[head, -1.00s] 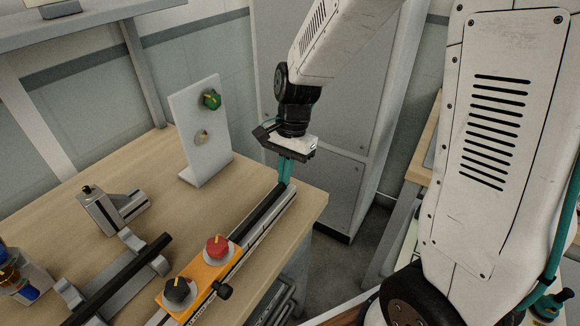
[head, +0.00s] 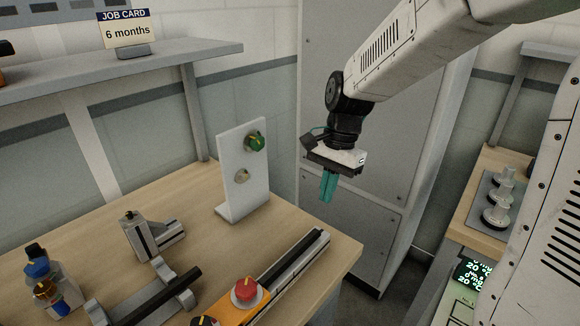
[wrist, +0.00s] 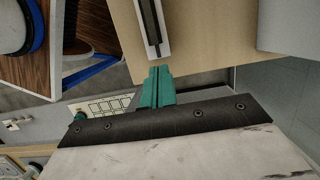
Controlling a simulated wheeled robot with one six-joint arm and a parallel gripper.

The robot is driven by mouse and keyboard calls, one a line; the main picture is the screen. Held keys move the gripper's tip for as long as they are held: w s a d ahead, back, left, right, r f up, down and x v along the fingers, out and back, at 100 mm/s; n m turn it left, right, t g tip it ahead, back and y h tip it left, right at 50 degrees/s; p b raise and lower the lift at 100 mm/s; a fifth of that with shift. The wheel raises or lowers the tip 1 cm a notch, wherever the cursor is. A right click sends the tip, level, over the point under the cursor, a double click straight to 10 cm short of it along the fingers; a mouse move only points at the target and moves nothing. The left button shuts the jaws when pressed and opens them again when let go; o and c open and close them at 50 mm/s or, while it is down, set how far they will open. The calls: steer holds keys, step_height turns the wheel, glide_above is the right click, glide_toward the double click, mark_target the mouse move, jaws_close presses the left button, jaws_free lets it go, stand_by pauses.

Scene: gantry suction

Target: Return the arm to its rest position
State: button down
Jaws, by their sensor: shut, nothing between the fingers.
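My gripper (head: 327,187) hangs at the end of my white arm, pointing down, with its teal fingers closed together and nothing between them. In the head view it is in the air in front of the grey cabinet, to the right of the upright white panel and above the back right end of the bench. In the wrist view the shut teal fingers (wrist: 157,84) show near the end of a dark-slotted rail (wrist: 152,28), apart from it as far as I can tell.
The wooden bench (head: 200,245) carries a white panel (head: 240,165) with a green knob, an orange block (head: 232,310) with a red knob, and a black bar on grey supports. A grey cabinet (head: 350,220) stands behind. Weights (head: 497,215) sit on the right.

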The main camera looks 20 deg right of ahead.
steer(key=s+d+r+n+t, duration=0.1)
steer(key=s+r+n, duration=0.1)
steer(key=s, duration=0.5)
steer(key=s+d+r+n+t+h, duration=0.1)
steer(key=s+d+r+n, duration=0.1)
steer(key=s+n, duration=0.3)
steer(key=s+d+r+n+t+h, duration=0.1)
steer(key=s+r+n, duration=0.3)
steer(key=s, duration=0.5)
steer(key=shift+d, duration=0.25)
steer(key=shift+r, duration=0.1)
stand_by(1.0)
